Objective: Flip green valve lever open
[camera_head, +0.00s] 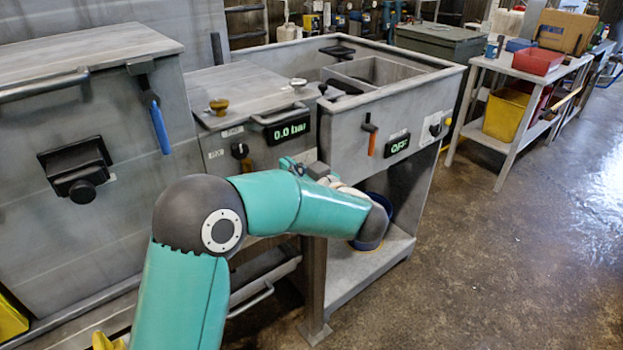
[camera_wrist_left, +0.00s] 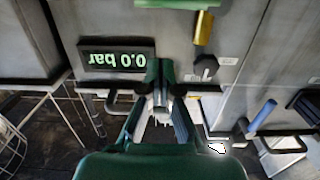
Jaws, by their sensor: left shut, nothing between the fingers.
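In the left wrist view, which is upside down, a brass valve fitting (camera_wrist_left: 203,27) sits on the grey front panel. A green piece, apparently the valve lever (camera_wrist_left: 170,3), runs sideways from it and is cut by the top edge. My left gripper (camera_wrist_left: 161,75) is shut and empty in front of the panel, beside the pressure display and apart from the green lever. In the head view the gripper (camera_head: 292,166) shows partly beyond my teal arm. My right gripper is not in view.
The 0.0 bar display (camera_head: 286,129) and a black knob (camera_head: 240,151) are on the panel. A blue lever (camera_head: 159,126) is to the left, an orange lever (camera_head: 371,140) to the right. A blue bucket (camera_head: 370,241) stands on the low shelf. The floor (camera_head: 500,260) at right is clear.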

